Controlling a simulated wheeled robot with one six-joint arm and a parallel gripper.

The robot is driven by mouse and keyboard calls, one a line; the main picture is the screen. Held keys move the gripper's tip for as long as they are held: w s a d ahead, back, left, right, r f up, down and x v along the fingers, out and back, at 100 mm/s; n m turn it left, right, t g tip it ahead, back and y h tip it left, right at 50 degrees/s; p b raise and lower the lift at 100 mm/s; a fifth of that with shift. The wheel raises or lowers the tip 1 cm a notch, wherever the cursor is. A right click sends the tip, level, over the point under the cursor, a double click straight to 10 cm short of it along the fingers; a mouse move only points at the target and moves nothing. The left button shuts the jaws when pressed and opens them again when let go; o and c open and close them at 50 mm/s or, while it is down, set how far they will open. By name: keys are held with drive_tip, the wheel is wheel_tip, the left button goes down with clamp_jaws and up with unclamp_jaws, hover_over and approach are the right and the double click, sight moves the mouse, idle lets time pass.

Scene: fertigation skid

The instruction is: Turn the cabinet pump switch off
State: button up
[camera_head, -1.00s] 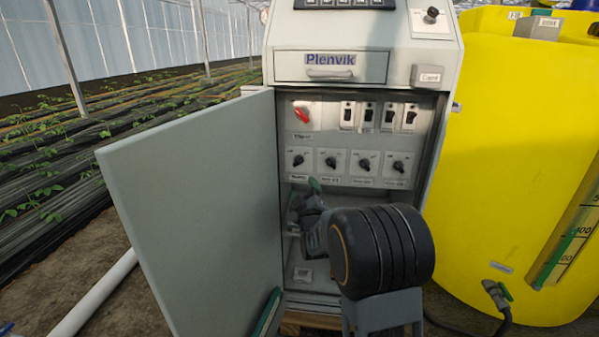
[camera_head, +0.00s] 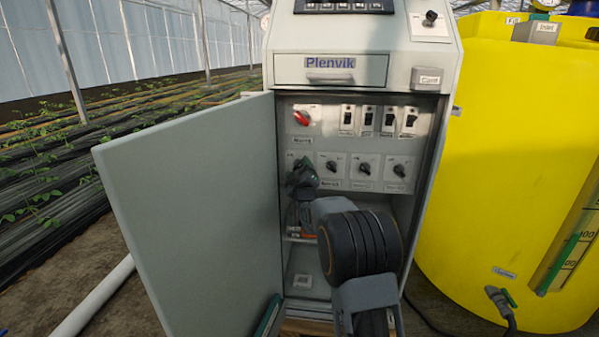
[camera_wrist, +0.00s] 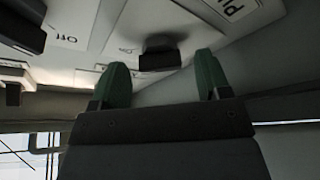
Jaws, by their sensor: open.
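The cabinet pump switch is a dark rotary knob (camera_wrist: 160,52) on a pale plate, leftmost in the lower row of knobs. In the head view my gripper (camera_head: 301,174) covers most of it and its label. In the wrist view, part of the label, "PU", and an "Off" mark show on the plate. My gripper (camera_wrist: 161,78) is open, its two green fingertips apart, with the knob seen between them. No touch can be made out. The knob's exact angle is hard to tell.
The cabinet door (camera_head: 190,215) stands open on the left, close to my arm. More knobs (camera_head: 332,166) continue to the right, with a red switch (camera_head: 302,118) and several toggle switches (camera_head: 367,118) above. A yellow tank (camera_head: 520,170) stands right of the cabinet.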

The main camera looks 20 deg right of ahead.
drive_tip(key=shift+c, duration=0.4)
drive_tip(key=c, duration=0.8)
drive_tip(key=shift+c, duration=0.2)
drive_tip(key=shift+n, duration=0.3)
drive_tip(key=n+y, duration=0.1)
drive_tip(key=n, duration=0.1)
drive_tip(key=n+g+y+b, duration=0.1)
drive_tip(key=n, duration=0.2)
drive_tip(key=shift+d+r, duration=0.1)
drive_tip(key=shift+r, duration=0.05)
drive_tip(key=n+g, duration=0.1)
drive_tip(key=n, duration=0.1)
drive_tip(key=n+g+b, duration=0.1)
drive_tip(key=n, duration=0.1)
drive_tip(key=shift+r+n+y, duration=0.15)
drive_tip(key=shift+n+y, duration=0.15)
drive_tip(key=shift+n, duration=0.1)
drive_tip(key=n, duration=0.1)
drive_tip(key=n+g, duration=0.1)
drive_tip(key=n, duration=0.1)
drive_tip(key=shift+r+n+g, duration=0.25)
drive_tip(key=shift+n+g, duration=0.05)
drive_tip(key=shift+n, duration=0.1)
drive_tip(key=shift+r+n+g+h, duration=0.1)
drive_tip(key=shift+n+g+h, duration=0.45)
drive_tip(key=shift+n, duration=0.55)
drive_tip(key=shift+n+g, duration=0.25)
drive_tip(key=shift+n, duration=0.15)
